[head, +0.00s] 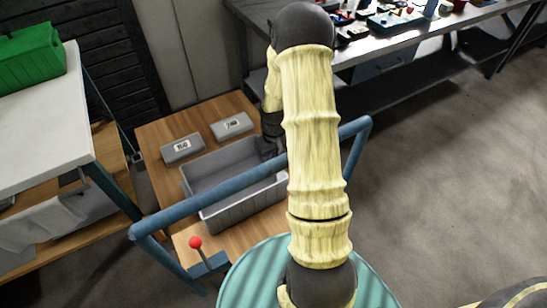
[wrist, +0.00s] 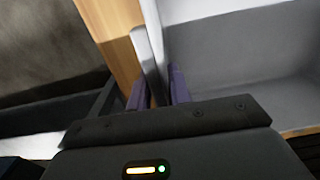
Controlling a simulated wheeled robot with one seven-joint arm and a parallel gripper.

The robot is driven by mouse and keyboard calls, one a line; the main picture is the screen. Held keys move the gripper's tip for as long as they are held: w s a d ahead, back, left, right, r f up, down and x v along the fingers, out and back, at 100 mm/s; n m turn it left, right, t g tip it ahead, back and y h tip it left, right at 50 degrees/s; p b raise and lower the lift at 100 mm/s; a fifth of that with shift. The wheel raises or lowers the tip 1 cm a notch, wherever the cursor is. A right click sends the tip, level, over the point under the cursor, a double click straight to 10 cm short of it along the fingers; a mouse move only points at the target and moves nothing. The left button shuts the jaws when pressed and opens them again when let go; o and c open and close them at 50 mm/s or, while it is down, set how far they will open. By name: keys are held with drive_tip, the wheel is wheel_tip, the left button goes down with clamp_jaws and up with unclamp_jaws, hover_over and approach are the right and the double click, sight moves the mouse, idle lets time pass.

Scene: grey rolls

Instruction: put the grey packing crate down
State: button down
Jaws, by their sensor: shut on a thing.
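The grey packing crate (head: 240,207) is an open, empty bin over the wooden table, upright and level. I cannot tell whether its base touches the wood or hangs just above it. My gripper (head: 271,147) is at the crate's far right, partly hidden behind my arm. In the wrist view, my gripper (wrist: 159,90) has its two purple fingers on either side of the crate's wall (wrist: 150,50), shut on it. The crate's pale inside lies to the right in that view. My arm hides part of the crate's right side in the head view.
Two grey labelled boxes (head: 182,148) (head: 231,125) lie on the wooden table (head: 160,130) behind the crate. A blue rail (head: 215,196) crosses in front. A white-topped bench (head: 40,120) with a green crate (head: 30,55) stands left. A cluttered workbench (head: 400,40) stands behind right.

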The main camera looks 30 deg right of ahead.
drive_tip(key=c, duration=1.3)
unclamp_jaws()
drive_tip(key=shift+r, duration=0.45)
wheel_tip(320, 180, up, 11)
drive_tip(key=shift+r+p, duration=0.15)
drive_tip(key=shift+p, duration=1.1)
